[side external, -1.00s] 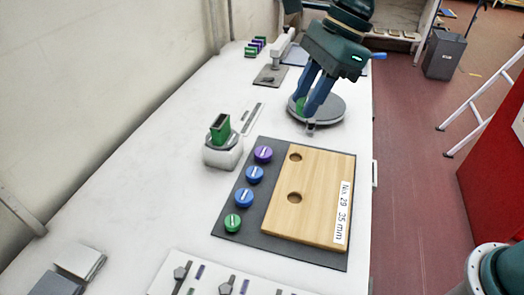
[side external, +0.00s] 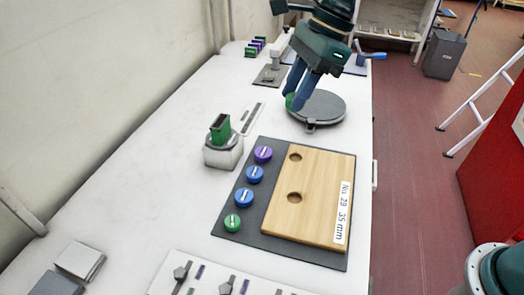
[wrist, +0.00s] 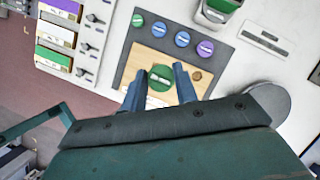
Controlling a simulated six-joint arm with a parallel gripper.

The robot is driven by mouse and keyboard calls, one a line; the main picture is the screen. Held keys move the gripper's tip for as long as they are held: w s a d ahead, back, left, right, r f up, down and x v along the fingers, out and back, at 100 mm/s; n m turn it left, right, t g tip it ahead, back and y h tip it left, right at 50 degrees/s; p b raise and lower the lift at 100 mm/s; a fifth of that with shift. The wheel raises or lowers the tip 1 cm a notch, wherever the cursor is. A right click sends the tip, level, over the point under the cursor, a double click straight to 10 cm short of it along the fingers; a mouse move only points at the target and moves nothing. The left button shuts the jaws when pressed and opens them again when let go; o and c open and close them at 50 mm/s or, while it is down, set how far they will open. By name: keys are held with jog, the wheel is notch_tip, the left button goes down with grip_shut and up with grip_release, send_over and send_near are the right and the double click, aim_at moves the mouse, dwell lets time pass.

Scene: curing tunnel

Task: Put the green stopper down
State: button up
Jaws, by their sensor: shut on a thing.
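My gripper (side external: 297,100) is shut on the green stopper (side external: 289,102), held in the air by the left edge of a grey round plate (side external: 322,107). In the wrist view the green stopper (wrist: 161,75) sits between the two blue fingertips (wrist: 160,88), its face towards the camera. A wooden board (side external: 322,205) with two round holes, labelled "No. 29 35 mm", lies on a dark mat (side external: 225,245). A second green stopper (side external: 232,222), two blue stoppers (side external: 245,197) and a purple stopper (side external: 263,154) stand in a row on the mat.
A white block (side external: 223,154) with a green piece (side external: 220,129) on top stands left of the mat. A panel with switches (side external: 215,282) lies at the near edge. Several coloured blocks (side external: 255,46) stand at the back.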

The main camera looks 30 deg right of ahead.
jog(key=w+d+f, duration=0.3)
jog(key=w+f, duration=0.5)
jog(key=w, duration=0.1)
jog(key=w+d+f, duration=0.2)
jog(key=w+f, duration=0.6)
jog(key=shift+f, duration=3.75)
jog(key=shift+f, duration=0.1)
jog(key=o, duration=0.5)
jog(key=shift+o, duration=0.8)
